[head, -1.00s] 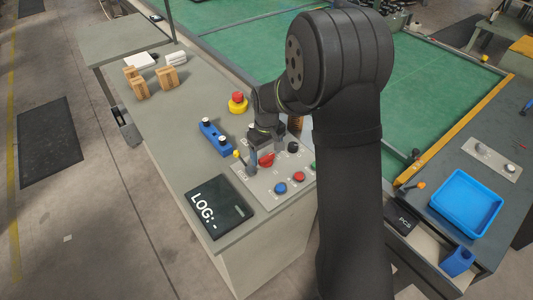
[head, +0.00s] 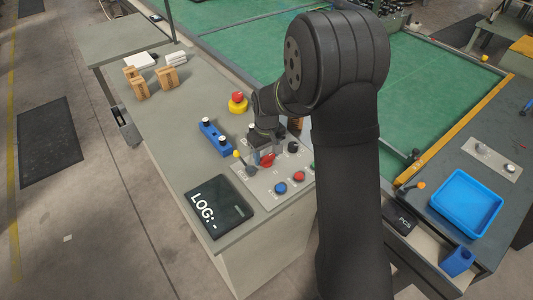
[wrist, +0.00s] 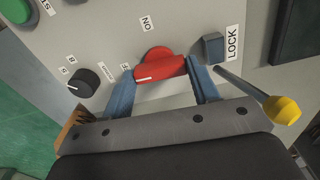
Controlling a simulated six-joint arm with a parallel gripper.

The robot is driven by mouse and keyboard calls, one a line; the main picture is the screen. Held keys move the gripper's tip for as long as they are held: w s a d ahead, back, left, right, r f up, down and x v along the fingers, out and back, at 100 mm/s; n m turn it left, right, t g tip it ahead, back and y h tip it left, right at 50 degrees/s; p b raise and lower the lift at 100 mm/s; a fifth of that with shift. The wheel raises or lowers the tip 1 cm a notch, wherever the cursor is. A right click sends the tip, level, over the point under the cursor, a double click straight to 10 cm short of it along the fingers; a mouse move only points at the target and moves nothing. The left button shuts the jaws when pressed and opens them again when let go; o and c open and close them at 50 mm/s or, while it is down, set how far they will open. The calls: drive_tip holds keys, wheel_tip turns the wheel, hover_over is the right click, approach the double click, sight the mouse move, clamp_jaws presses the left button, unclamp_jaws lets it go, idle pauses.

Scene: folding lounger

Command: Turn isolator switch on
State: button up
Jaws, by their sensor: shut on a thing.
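The isolator switch is a red rotary knob (wrist: 160,65) on a light grey panel; it also shows in the head view (head: 267,160). Its white line points left toward the "OFF" label (wrist: 125,66). The "ON" label (wrist: 147,24) is above the knob in the wrist view. My gripper (wrist: 162,80) has its blue fingers on either side of the knob and is shut on it. In the head view my gripper (head: 262,152) is low over the panel and hides part of the knob.
A lever with a yellow tip (wrist: 283,109) stands close beside the right finger, near a "LOCK" label (wrist: 233,42). A black knob (wrist: 85,82) is to the left.

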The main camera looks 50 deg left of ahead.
sight(266, 156)
drive_tip(key=m, duration=0.4)
drive_tip(key=shift+m, duration=0.3)
drive_tip(key=m, duration=0.4)
drive_tip(key=shift+m, duration=0.3)
drive_tip(key=m, duration=0.4)
drive_tip(key=shift+r+m, duration=0.1)
drive_tip(key=shift+m, duration=1.9)
drive_tip(key=o, duration=1)
wheel_tip(266, 156, up, 17)
drive_tip(key=shift+r, duration=0.15)
